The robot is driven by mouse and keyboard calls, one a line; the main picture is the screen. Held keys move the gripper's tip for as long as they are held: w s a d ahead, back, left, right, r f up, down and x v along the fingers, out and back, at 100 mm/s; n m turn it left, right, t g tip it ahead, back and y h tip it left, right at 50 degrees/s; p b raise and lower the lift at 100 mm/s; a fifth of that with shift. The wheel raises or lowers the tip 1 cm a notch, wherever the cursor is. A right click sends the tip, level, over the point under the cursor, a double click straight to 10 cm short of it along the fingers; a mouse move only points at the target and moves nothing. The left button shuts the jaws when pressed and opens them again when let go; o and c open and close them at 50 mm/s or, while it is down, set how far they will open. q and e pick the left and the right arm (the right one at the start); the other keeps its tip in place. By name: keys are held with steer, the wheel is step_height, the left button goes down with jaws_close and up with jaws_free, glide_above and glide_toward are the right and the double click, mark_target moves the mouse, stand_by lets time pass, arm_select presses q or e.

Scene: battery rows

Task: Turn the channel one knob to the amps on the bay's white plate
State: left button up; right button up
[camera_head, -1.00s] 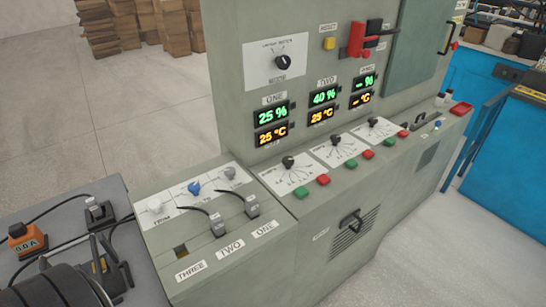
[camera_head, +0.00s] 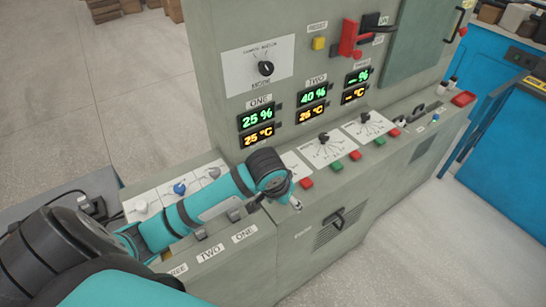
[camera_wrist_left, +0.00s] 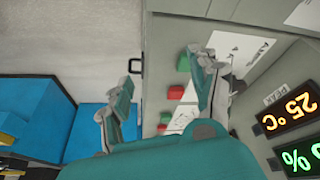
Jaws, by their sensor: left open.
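My left gripper (camera_head: 292,198) reaches over the console from the left in the head view. It is open, with nothing visible between its fingers; in the left wrist view its fingers (camera_wrist_left: 162,92) are spread apart. The channel one knob is hidden behind my left arm in the head view. Only part of its white dial plate (camera_head: 294,167) shows. In the left wrist view, a white plate (camera_wrist_left: 237,50) with upside-down lettering lies beside one finger. The bay's white plate (camera_head: 160,190) carries white, blue and grey caps; its writing is too small to read.
Dial plates for the other channels, such as the middle one (camera_head: 326,148), lie right of my gripper. Red (camera_head: 306,183) and green (camera_head: 337,166) buttons line the console edge. Displays (camera_head: 257,127) stand behind. A black handle (camera_head: 333,217) sticks out of the front panel.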

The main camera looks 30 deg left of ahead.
arm_select(q)
steer(key=w+a+r+n+y, duration=0.2)
steer(key=w+a+r+n, duration=0.2)
steer(key=w+a+r, duration=0.55)
steer(key=x, duration=0.4)
steer(key=p+x, duration=0.1)
steer(key=x, duration=0.4)
steer(key=a+p+x, duration=0.1)
steer(key=x, duration=0.4)
steer(key=shift+s+a+f, duration=0.1)
steer(key=shift+s, duration=0.1)
steer(key=shift+w+a+f, duration=0.1)
steer(key=shift+w+f, duration=0.1)
steer(key=shift+f, duration=0.45)
arm_select(e)
steer(key=shift+w+d+r, duration=0.1)
steer(key=shift+w+r, duration=0.1)
steer(key=shift+r, duration=0.45)
steer(key=shift+w+d+r, duration=0.1)
steer(key=shift+w+r, duration=0.1)
steer(key=shift+r, duration=0.4)
arm_select(q)
steer(key=c, duration=1.1)
steer(key=shift+c, duration=0.2)
arm_select(e)
steer(key=shift+a, duration=0.1)
